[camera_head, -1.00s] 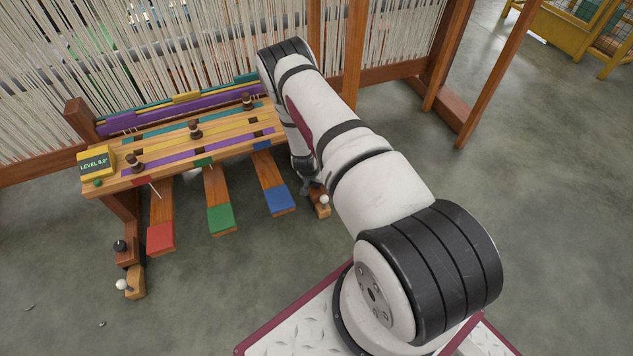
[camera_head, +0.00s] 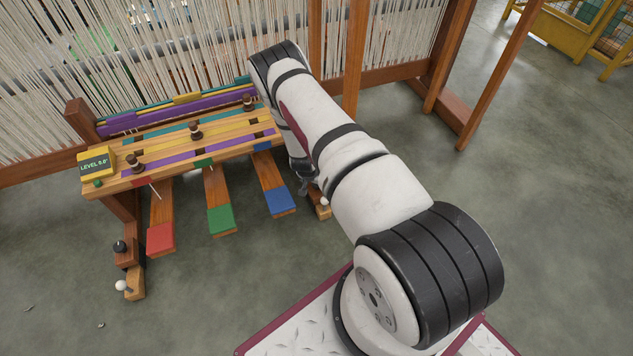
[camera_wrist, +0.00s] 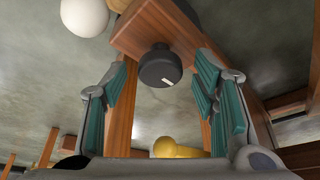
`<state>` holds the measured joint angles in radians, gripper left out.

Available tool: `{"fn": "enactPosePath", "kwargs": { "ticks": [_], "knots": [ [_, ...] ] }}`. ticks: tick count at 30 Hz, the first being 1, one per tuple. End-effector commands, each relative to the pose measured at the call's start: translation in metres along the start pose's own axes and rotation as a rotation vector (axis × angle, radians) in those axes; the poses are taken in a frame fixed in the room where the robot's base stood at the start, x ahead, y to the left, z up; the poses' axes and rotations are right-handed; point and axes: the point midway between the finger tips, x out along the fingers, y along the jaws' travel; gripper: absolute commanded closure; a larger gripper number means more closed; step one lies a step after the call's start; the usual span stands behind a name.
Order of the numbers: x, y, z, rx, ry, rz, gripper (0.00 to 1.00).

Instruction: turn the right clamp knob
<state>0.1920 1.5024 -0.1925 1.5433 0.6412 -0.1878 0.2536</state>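The right clamp knob (camera_wrist: 160,67) is black and round with a white mark, on a wooden block (camera_wrist: 150,30) in the wrist view. My gripper (camera_wrist: 164,72) is open, with one teal-padded finger on each side of the knob. I see gaps between both pads and the knob; nothing is held. In the head view my gripper (camera_head: 305,186) shows only in part beside the right end of the wooden frame, and my arm hides the right knob.
A white ball (camera_wrist: 85,15) is close to the left finger; it also shows in the head view (camera_head: 324,202). The left clamp knob (camera_head: 119,246) stands at the far left. Red, green and blue pedals (camera_head: 279,201) lie left of my gripper. A yellow level display (camera_head: 97,164) sits on the frame.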

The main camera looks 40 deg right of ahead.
Motion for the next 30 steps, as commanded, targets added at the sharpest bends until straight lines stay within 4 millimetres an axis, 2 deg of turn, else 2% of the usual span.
{"fn": "enactPosePath", "kwargs": {
  "ticks": [4, 8, 21, 25, 30],
  "knots": [
    [-0.002, -0.001, -0.001, 0.000, 0.001, -0.001, 0.46],
    [-0.013, -0.001, -0.001, -0.001, 0.001, -0.001, 0.46],
    [-0.095, -0.001, 0.000, -0.001, 0.001, -0.001, 0.46],
    [-0.111, -0.001, -0.001, 0.000, 0.001, -0.001, 0.46],
    [-0.120, 0.000, 0.000, 0.000, 0.000, -0.001, 0.46]
  ]
}}
